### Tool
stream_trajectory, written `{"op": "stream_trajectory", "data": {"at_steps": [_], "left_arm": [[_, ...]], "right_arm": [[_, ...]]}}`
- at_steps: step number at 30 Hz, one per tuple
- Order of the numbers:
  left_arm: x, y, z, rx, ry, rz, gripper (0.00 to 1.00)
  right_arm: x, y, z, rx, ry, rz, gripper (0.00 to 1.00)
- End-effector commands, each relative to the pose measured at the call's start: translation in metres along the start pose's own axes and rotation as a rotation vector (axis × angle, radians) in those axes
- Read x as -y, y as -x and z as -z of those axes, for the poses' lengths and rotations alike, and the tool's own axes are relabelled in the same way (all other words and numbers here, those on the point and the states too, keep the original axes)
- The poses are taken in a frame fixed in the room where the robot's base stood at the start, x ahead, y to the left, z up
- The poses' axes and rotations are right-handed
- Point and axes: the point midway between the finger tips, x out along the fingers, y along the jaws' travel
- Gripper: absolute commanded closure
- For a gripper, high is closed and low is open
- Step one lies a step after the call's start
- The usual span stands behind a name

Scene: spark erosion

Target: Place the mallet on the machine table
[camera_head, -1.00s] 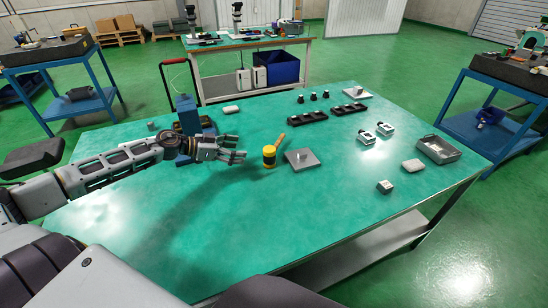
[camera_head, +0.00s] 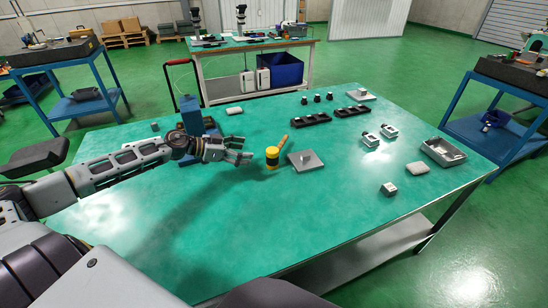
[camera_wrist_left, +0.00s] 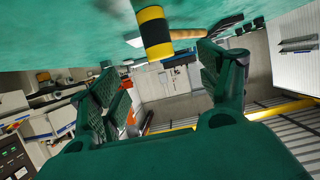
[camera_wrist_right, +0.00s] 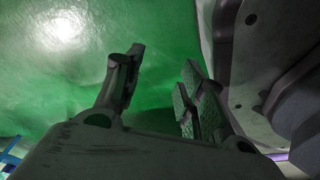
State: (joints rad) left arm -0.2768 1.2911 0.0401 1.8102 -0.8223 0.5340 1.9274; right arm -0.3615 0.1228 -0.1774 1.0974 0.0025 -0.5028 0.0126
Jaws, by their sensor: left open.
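The mallet has a yellow head with dark bands (camera_head: 272,158) and a wooden handle (camera_head: 283,140). It rests on the green-topped table (camera_head: 215,240), just left of a grey square plate (camera_head: 306,161). My left gripper (camera_head: 247,158) is open and empty, just left of the mallet head with a small gap. In the left wrist view the mallet head (camera_wrist_left: 155,32) shows ahead, beyond the open fingers (camera_wrist_left: 160,95). My right gripper shows only in the right wrist view (camera_wrist_right: 160,80), open and empty above green floor. I cannot tell which surface is the machine table.
A blue upright fixture (camera_head: 191,118) stands behind my left wrist. Black racks (camera_head: 311,119), small grey blocks (camera_head: 388,189) and a metal tray (camera_head: 443,152) lie to the right. The table's front middle is clear. Blue trolleys (camera_head: 497,125) stand around.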

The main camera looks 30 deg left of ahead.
Motion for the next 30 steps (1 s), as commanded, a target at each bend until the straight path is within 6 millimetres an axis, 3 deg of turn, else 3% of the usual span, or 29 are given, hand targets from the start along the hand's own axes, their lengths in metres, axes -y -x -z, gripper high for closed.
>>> {"op": "stream_trajectory", "data": {"at_steps": [18,30], "left_arm": [[0.0,-0.018,0.001,-0.002,-0.001,0.0,0.23],[0.001,-0.032,0.001,-0.003,-0.001,0.001,0.23]], "right_arm": [[0.01,0.006,0.027,-0.017,-0.006,0.012,0.6],[0.013,0.009,0.028,-0.006,-0.006,0.016,0.6]]}}
